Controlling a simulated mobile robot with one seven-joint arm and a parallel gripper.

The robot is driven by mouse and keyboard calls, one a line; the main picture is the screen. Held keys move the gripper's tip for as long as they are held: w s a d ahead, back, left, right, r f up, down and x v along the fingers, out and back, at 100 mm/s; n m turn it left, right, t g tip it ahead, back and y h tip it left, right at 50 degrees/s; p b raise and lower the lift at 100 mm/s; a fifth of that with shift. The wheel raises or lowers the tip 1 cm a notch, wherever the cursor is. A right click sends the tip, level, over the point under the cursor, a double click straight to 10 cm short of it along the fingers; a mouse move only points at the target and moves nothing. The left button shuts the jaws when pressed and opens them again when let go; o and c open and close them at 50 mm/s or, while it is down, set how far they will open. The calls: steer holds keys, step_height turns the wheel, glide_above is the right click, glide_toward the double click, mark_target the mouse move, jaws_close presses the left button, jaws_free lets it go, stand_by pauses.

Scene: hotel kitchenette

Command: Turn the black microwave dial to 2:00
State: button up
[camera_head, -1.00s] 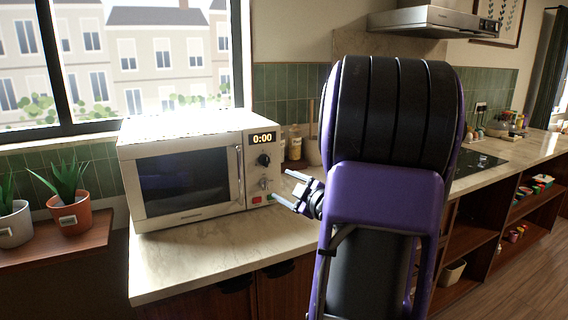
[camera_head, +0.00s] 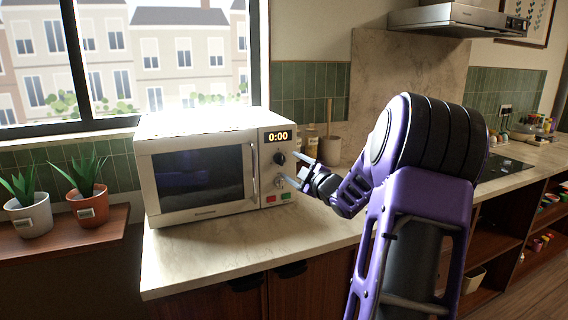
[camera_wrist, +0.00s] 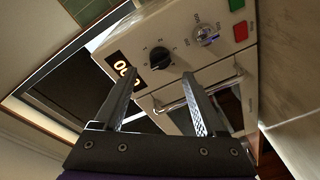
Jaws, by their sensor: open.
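The cream microwave (camera_head: 205,165) stands on the counter with its door closed. Its display (camera_head: 279,136) reads 0:00. The black dial (camera_head: 280,159) is below the display; in the wrist view the black dial (camera_wrist: 160,57) shows just beyond and between the fingertips. A second, pale knob (camera_wrist: 205,34) sits beside it, partly hidden by my gripper in the head view. My gripper (camera_head: 291,168) is open and empty, in front of the control panel at the dial's lower right. In the wrist view my gripper (camera_wrist: 163,83) points at the panel. I cannot tell whether a finger touches it.
A red button (camera_head: 271,199) and a green button (camera_head: 285,196) are low on the panel. Jars (camera_head: 311,143) and a utensil pot (camera_head: 330,149) stand right of the microwave. Potted plants (camera_head: 88,203) stand on a shelf at left. The counter front (camera_head: 230,255) is clear.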

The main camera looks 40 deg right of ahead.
mark_target(283, 160)
steer(key=shift+w+d, duration=0.15)
steer(key=shift+w, duration=1.2)
steer(key=shift+w+d, duration=0.15)
steer(key=shift+w, duration=1.15)
jaws_close()
